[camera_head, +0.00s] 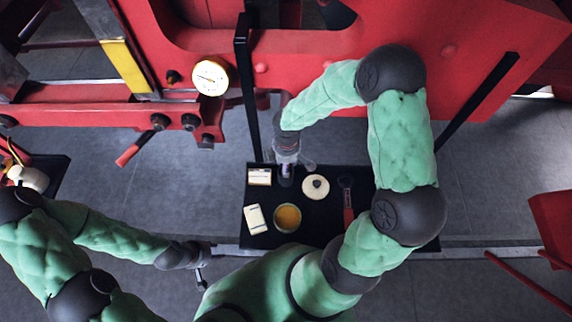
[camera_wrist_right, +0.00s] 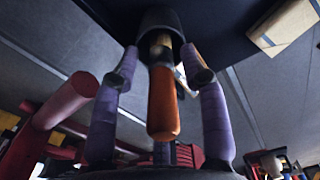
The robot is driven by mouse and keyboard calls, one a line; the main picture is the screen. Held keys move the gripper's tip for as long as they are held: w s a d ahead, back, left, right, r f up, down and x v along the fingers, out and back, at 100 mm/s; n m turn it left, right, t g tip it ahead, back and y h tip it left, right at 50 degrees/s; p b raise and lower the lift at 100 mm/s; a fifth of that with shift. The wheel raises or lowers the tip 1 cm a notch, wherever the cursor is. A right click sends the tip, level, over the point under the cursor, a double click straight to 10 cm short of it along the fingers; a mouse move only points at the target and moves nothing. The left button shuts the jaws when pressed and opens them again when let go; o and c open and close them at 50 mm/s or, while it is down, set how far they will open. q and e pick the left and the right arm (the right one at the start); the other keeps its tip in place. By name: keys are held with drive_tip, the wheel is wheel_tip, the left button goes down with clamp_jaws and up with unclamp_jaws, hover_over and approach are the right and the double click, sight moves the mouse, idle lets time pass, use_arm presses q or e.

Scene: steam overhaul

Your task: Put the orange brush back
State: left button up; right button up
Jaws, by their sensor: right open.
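The orange brush (camera_wrist_right: 163,105) shows in the right wrist view, its orange handle between the two fingers and its brass-coloured neck running into a dark round cup (camera_wrist_right: 160,28). The bristles are hidden. My right gripper (camera_wrist_right: 160,72) is open around the handle, with a purple finger on each side and gaps beside it. In the head view my right gripper (camera_head: 286,170) is over the back of the black tray (camera_head: 262,238); the brush cannot be made out there. My left gripper (camera_head: 200,270) is low at the left, away from the tray; its jaws are unclear.
The tray carries a cream lid (camera_head: 315,187), a pot of amber stuff (camera_head: 288,217), a pale box (camera_head: 255,219), a labelled card (camera_head: 260,176) and a red-handled tool (camera_head: 348,205). A red machine with a gauge (camera_head: 210,77) stands behind. Dark posts rise near the tray.

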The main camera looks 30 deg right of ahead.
wheel_tip(320, 180, up, 11)
drive_tip(key=shift+s+r+p, duration=0.1)
drive_tip(key=shift+p, duration=0.4)
idle(0.3)
